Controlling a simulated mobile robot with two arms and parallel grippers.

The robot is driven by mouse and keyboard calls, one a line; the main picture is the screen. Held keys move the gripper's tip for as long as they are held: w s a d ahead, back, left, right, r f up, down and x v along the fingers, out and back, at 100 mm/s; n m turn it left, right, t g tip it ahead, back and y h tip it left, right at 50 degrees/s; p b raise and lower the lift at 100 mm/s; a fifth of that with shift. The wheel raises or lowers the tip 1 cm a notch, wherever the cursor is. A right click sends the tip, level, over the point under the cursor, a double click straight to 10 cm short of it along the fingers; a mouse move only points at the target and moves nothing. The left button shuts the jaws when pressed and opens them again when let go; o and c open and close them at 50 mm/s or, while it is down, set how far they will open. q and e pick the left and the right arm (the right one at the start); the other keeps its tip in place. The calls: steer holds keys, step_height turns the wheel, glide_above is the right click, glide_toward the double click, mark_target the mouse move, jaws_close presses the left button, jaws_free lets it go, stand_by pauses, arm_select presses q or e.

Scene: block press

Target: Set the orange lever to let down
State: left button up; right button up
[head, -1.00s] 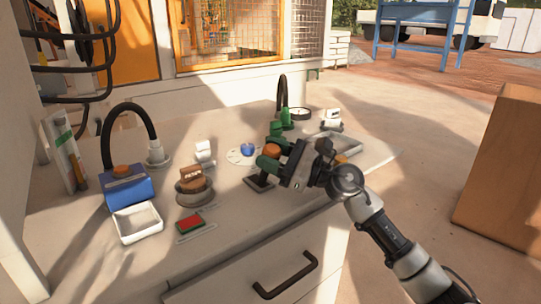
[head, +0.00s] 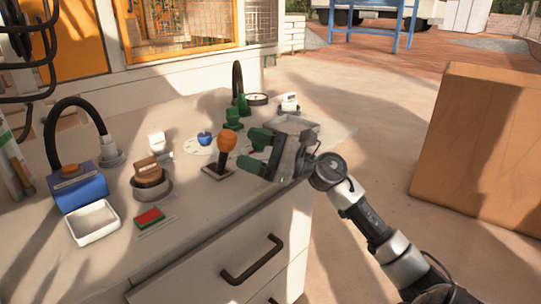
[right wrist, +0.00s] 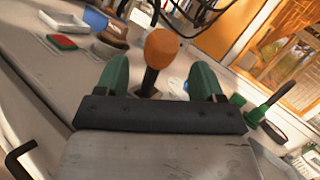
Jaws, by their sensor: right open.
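The orange lever (head: 228,141) is an orange ball knob on a dark stem rising from a dark base plate (head: 218,172) on the counter. In the head view the stem leans slightly to the right of its base. My right gripper (head: 257,153) is open, just right of the lever, with its green fingers pointing toward it. In the right wrist view the knob (right wrist: 161,47) shows beyond and between the two green fingers (right wrist: 160,82), and I see no contact. My left gripper is not in view.
Left of the lever are a round holder with a brown block (head: 149,176), a red and green block (head: 149,217), a white tray (head: 94,222) and a blue box (head: 72,190). Behind stand a blue knob on a dial (head: 205,138) and a green fixture (head: 233,118). A cardboard box (head: 479,150) is at right.

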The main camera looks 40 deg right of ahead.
steer(key=v, duration=0.5)
steer(key=shift+s+d, duration=0.1)
steer(key=shift+s, duration=0.05)
stand_by(0.3)
